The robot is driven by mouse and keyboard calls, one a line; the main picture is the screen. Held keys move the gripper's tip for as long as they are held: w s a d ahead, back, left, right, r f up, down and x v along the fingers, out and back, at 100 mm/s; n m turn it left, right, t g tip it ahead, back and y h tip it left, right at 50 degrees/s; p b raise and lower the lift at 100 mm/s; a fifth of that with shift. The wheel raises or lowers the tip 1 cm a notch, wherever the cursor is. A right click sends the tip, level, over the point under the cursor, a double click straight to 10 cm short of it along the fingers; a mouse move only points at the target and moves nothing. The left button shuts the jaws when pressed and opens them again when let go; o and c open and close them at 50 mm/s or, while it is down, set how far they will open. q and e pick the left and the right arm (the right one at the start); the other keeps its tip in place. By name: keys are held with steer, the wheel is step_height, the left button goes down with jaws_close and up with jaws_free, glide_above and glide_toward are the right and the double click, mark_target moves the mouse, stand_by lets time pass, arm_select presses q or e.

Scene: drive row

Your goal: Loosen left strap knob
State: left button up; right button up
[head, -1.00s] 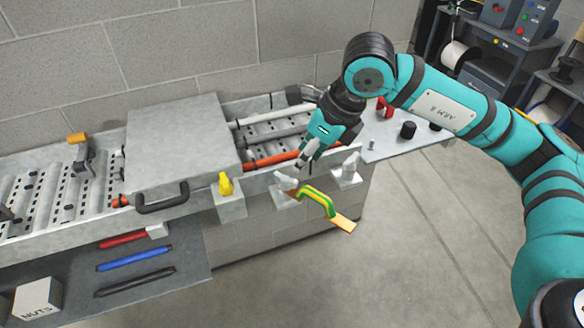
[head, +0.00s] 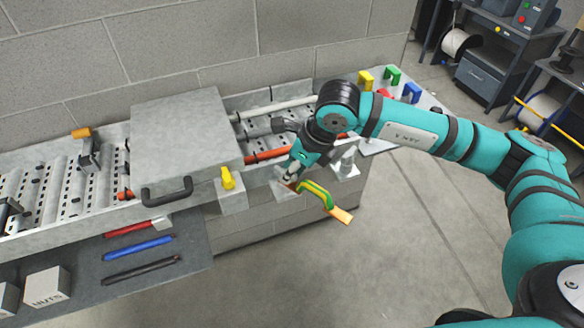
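My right gripper (head: 287,181) reaches down at the middle ledge on the conveyor's front side, where a green-and-yellow strap (head: 316,194) is attached. Its fingertips are at the pale grey knob there, which they and the wrist mostly hide. I cannot tell whether the fingers are closed on it. The strap's free end has a copper-coloured lug (head: 340,215) hanging out over the floor. A yellow knob (head: 227,178) stands on the ledge to the left. My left gripper is out of view.
A grey cover with a black handle (head: 167,192) sits on the conveyor. A lower shelf holds red, blue (head: 138,247) and black bars and a NUTS box (head: 47,286). Coloured blocks, including a green one (head: 393,74), stand at the right end. Open floor lies in front.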

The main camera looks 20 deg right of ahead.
steer(key=shift+c, duration=1)
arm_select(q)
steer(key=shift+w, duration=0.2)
arm_select(e)
jaws_close()
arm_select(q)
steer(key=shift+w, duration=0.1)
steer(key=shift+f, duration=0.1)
